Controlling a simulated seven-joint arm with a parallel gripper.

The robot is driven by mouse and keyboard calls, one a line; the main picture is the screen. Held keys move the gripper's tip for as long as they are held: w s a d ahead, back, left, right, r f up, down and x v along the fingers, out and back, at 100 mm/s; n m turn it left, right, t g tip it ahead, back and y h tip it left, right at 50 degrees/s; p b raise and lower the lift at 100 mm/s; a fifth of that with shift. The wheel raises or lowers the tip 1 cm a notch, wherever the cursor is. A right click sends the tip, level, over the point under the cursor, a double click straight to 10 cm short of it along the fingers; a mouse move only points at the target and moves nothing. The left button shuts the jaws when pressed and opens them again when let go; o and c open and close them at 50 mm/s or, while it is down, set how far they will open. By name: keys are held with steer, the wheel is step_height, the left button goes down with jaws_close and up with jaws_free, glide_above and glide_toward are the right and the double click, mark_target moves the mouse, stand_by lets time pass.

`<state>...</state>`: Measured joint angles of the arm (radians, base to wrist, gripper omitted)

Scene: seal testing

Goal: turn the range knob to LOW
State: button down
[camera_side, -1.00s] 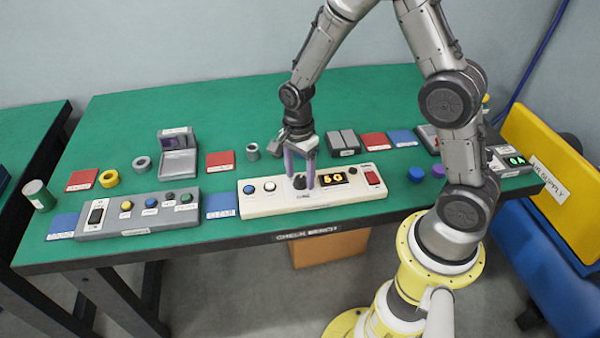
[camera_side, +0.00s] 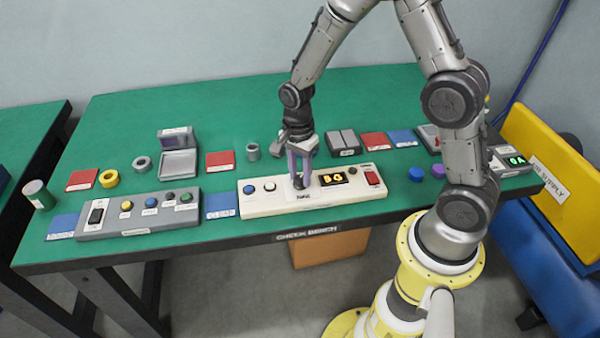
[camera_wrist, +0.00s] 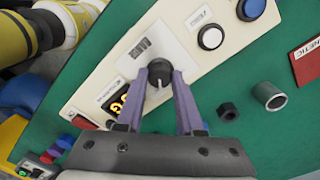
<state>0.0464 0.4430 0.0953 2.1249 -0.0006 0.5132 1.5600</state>
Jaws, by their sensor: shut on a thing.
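The cream panel (camera_side: 275,207) lies near the table's front edge. Its dark round range knob (camera_wrist: 160,70) shows in the wrist view, with a pale pointer line on top, beside a white label plate (camera_wrist: 143,49). My gripper (camera_side: 300,180) points down at the panel, and its purple fingers stand on either side of the knob, shut on it; it also shows in the wrist view (camera_wrist: 159,78). In the side view the fingers partly hide the knob. The plate's lettering is too small to read surely.
On the same panel are a blue button (camera_side: 249,189), a white button (camera_side: 270,186), a lit yellow display (camera_side: 333,179) and a red switch (camera_side: 372,178). A grey button box (camera_side: 140,213) stands to the left. A small grey ring (camera_side: 253,151) stands behind the panel.

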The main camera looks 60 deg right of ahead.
steer(key=n, duration=0.7)
steer(key=shift+n, duration=0.4)
steer(key=n, duration=0.3)
steer(key=shift+r, duration=0.1)
steer(key=shift+n, duration=2.1)
steer(key=c, duration=0.5)
jaws_free()
steer(key=shift+c, duration=0.2)
